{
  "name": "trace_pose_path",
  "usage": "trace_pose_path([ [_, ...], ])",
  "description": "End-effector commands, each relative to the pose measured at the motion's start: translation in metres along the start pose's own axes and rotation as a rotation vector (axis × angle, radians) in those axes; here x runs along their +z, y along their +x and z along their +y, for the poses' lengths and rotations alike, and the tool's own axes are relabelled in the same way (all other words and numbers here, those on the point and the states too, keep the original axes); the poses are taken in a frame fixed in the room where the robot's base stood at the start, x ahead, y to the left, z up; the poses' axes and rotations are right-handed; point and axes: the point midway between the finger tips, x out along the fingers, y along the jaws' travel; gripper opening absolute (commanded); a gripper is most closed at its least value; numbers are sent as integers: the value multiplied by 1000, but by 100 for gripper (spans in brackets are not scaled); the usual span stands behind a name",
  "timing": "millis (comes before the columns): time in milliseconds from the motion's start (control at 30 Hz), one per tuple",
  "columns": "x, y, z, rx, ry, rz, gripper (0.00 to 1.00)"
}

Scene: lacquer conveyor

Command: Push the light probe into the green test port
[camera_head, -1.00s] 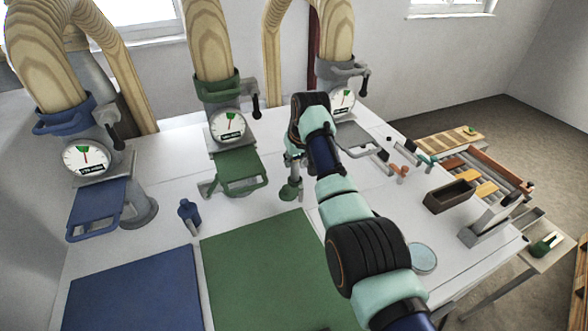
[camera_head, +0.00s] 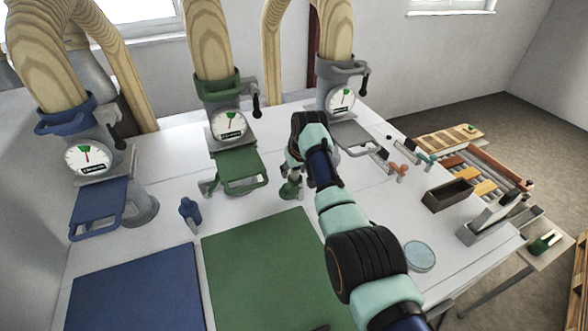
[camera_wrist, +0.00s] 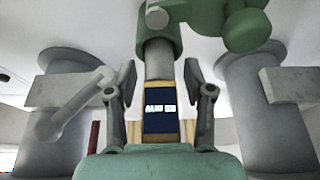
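A small green fitting (camera_head: 290,189) stands on the white table in the head view, and my arm hides part of it. In the wrist view a green body (camera_wrist: 205,22) with a rounded knob fills the top, and a grey shaft (camera_wrist: 158,60) comes down from it. My gripper (camera_wrist: 160,75) has one finger on each side of this shaft. Gaps show on both sides, so it looks open and not clamped. A dark display with tan edges (camera_wrist: 161,110) shows between the fingers. I cannot tell for sure which part is the light probe or the test port.
A green station (camera_head: 229,125) with a dial and tray stands behind, between a blue station (camera_head: 88,158) and a grey one (camera_head: 341,102). A blue fitting (camera_head: 189,212) stands to the left. Green (camera_head: 265,265) and blue (camera_head: 135,290) mats lie in front. A dark box (camera_head: 449,196) is at right.

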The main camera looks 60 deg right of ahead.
Motion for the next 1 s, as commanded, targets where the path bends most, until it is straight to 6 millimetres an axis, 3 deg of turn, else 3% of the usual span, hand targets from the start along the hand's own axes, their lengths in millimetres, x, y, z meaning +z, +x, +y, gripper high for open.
trace_pose_path([
  [267, -2, -7, 0, 0, 0, 2, 52],
  [367, -2, -22, 0, 1, 0, 3, 52],
  [700, -2, -102, 0, 1, 1, 4, 52],
  [800, -1, -115, 0, 0, 1, 2, 52],
  [1000, -1, -123, 0, 0, 0, 0, 52],
])
